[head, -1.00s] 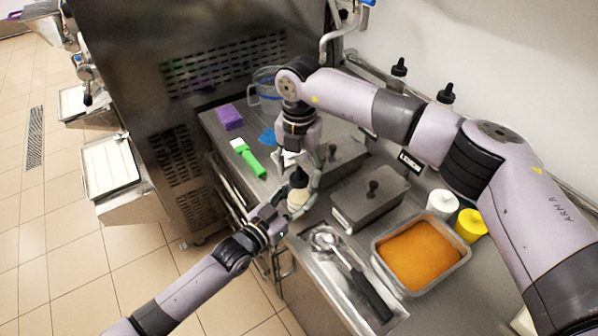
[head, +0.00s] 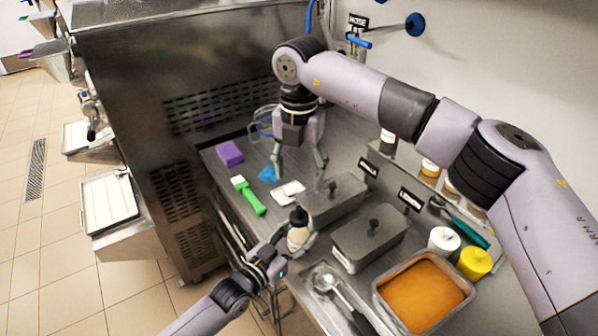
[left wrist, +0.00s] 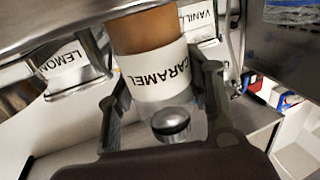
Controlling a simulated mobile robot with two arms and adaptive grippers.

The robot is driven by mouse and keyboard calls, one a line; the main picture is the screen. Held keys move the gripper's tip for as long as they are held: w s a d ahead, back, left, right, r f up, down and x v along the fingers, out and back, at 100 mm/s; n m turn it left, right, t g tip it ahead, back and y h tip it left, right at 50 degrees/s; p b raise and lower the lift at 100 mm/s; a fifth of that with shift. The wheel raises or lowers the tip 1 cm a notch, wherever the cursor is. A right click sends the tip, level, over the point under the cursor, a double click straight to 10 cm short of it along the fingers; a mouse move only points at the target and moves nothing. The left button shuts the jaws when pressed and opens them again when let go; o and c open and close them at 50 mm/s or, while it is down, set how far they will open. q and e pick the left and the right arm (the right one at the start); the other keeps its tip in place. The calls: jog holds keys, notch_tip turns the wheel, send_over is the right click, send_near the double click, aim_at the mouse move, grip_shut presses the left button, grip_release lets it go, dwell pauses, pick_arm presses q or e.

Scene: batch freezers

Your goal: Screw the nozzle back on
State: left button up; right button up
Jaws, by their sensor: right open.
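The squeeze bottle (head: 298,240) has a dark nozzle cap (head: 299,216) at its top in the head view. My left gripper (head: 290,243) is shut around the bottle and holds it upright by the counter's front edge. In the left wrist view the bottle (left wrist: 160,75) shows a CARAMEL label upside down between the two fingers. My right gripper (head: 300,172) is open and empty, pointing down above and behind the cap, apart from it. I cannot tell how tightly the nozzle sits.
Lidded steel bins (head: 369,236) stand right of the bottle. An orange tub (head: 424,292), white jar (head: 443,241) and yellow jar (head: 474,263) are farther right. A scoop (head: 328,281) lies in front. A green brush (head: 247,195), purple block (head: 230,154) and white pad (head: 289,192) lie left.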

pick_arm(q)
jog(key=o, duration=0.5)
jog(key=shift+c, duration=0.2)
jog(key=v, duration=1.2)
